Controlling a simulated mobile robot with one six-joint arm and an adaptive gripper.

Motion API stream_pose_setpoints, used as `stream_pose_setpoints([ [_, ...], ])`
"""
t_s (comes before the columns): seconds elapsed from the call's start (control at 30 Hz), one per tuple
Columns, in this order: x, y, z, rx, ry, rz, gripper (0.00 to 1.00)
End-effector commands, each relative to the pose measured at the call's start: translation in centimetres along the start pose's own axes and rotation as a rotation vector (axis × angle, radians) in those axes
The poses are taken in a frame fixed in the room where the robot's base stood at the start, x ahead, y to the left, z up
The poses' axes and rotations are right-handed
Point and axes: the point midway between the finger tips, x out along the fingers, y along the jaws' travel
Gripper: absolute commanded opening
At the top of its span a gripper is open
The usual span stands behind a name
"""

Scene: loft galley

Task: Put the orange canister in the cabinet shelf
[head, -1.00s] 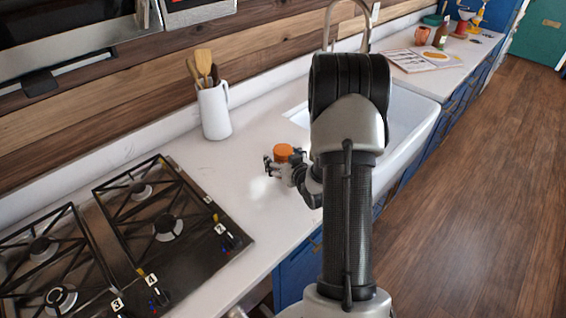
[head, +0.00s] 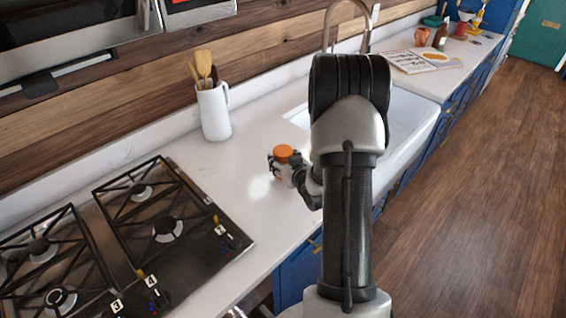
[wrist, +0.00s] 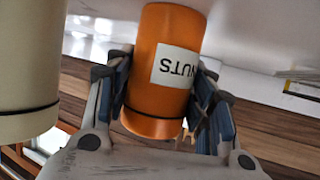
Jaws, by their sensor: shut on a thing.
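The orange canister (wrist: 168,50) has a white label reading "NUTS" and sits between the two fingers of my gripper (wrist: 165,105) in the wrist view. The fingers are shut on it, one on each side. In the head view the canister's orange top (head: 283,151) shows above my gripper (head: 284,168), at the counter between the stove and the sink. I cannot tell whether its base touches the counter. No open cabinet shelf is clearly in view.
A white pitcher with wooden utensils (head: 214,112) stands behind, near the wall. A black gas stove (head: 150,220) lies left, the white sink (head: 405,125) right. A pale cylinder (wrist: 28,70) is at the wrist view's left.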

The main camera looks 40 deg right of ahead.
Motion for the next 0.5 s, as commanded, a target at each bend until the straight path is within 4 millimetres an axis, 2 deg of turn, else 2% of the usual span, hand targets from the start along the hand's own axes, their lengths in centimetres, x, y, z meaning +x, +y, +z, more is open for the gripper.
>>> stream_pose_setpoints([
  [0.27,-0.2,0.0,-0.6,-0.001,0.002,0.0,0.15],
  [0.37,-0.6,0.0,-1.5,-0.002,0.002,0.0,0.15],
  [0.5,-1.5,0.1,-4.0,-0.002,0.006,0.001,0.15],
])
